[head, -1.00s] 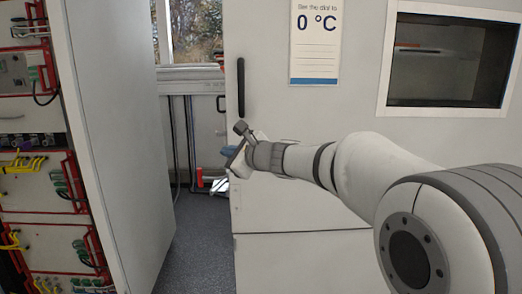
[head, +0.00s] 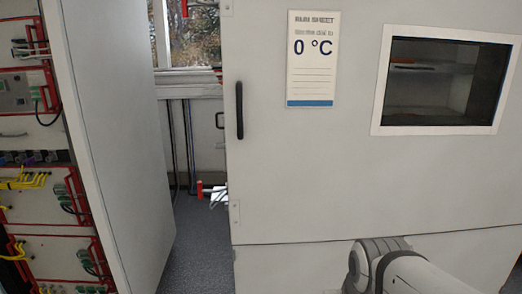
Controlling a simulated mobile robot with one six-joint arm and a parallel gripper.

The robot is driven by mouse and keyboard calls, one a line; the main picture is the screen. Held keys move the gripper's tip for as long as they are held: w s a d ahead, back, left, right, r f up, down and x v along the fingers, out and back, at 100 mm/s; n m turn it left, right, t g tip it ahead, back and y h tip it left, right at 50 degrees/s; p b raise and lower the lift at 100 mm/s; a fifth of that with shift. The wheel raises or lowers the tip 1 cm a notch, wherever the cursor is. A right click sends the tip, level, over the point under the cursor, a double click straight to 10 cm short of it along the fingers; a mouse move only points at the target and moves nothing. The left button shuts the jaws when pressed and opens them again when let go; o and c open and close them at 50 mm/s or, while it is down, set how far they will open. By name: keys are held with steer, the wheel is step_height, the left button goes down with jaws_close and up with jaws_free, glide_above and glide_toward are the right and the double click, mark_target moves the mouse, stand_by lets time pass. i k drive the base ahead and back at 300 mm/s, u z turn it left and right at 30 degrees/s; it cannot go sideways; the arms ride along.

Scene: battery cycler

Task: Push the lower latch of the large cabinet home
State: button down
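The large cabinet (head: 300,180) is pale grey with a black vertical handle (head: 240,110) near its door's left edge. A red lever-like part (head: 200,189) shows low at the cabinet's left edge, apparently the lower latch; its exact position is too small to tell. A similar red part (head: 184,8) shows at the top, partly cut off by the frame. My gripper is out of view; only part of my arm shows at the bottom right, in front of the cabinet's lower panel.
A tall rack (head: 110,130) with cabled modules stands on the left. A narrow gap with grey floor (head: 205,245) lies between rack and cabinet. The cabinet carries a window (head: 445,75) and a sheet reading 0 °C (head: 312,60).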

mark_target(199, 183)
steer(key=z, duration=1.85)
steer(key=k, duration=1.05)
steer(key=u, duration=1.45)
steer(key=i, duration=1.2)
steer(key=u, duration=0.05)
